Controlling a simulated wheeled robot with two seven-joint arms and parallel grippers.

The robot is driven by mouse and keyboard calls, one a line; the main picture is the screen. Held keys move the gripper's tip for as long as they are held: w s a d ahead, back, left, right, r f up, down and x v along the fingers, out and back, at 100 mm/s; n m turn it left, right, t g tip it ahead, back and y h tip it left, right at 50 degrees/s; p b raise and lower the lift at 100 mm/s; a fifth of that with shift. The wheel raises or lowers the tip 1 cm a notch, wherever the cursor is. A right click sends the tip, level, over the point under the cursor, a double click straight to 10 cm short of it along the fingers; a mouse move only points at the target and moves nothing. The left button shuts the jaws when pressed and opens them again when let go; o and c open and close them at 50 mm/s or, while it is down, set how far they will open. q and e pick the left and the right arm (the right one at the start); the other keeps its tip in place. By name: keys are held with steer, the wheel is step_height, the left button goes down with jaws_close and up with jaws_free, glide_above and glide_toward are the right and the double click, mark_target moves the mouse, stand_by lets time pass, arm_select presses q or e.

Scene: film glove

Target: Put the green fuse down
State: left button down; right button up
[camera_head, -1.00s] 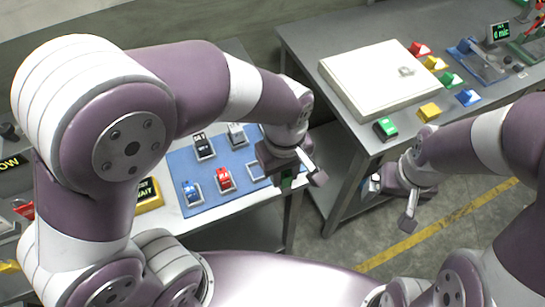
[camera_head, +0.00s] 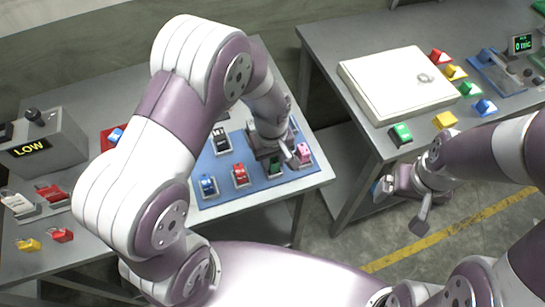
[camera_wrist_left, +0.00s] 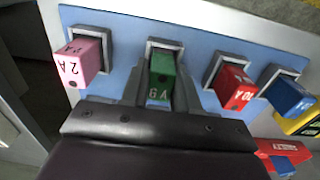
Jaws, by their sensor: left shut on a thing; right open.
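The green fuse (camera_head: 276,167) is between the fingers of my left gripper (camera_head: 277,157), which is shut on it. In the left wrist view the green fuse (camera_wrist_left: 161,76), marked 6 A, sits at a grey-framed slot (camera_wrist_left: 165,45) of the blue board (camera_wrist_left: 130,30). Whether it is fully seated I cannot tell. The pink fuse (camera_wrist_left: 80,62) is on one side of it and the red fuse (camera_wrist_left: 235,88) on the other, each in its own frame. My right gripper (camera_head: 401,204) is open and empty, off the bench edge above the floor.
A blue fuse (camera_head: 208,185) stands farther left on the board. A grey box reading LOW (camera_head: 45,150) and small padlocks (camera_head: 45,240) are at the left. The right table (camera_head: 320,50) holds a white panel (camera_head: 398,84) and several coloured blocks. A floor gap separates the tables.

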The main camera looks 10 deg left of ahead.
arm_select(q)
steer(key=c, duration=0.8)
jaws_free()
steer(key=shift+s+f, duration=0.1)
steer(key=shift+c, duration=0.2)
step_height(320, 180, up, 12)
steer(key=s+a+f+m+t, duration=0.1)
steer(key=s+a+m, duration=0.6)
steer(key=s, duration=0.1)
steer(key=shift+s+a+f, duration=0.2)
steer(key=shift+s+f, duration=0.05)
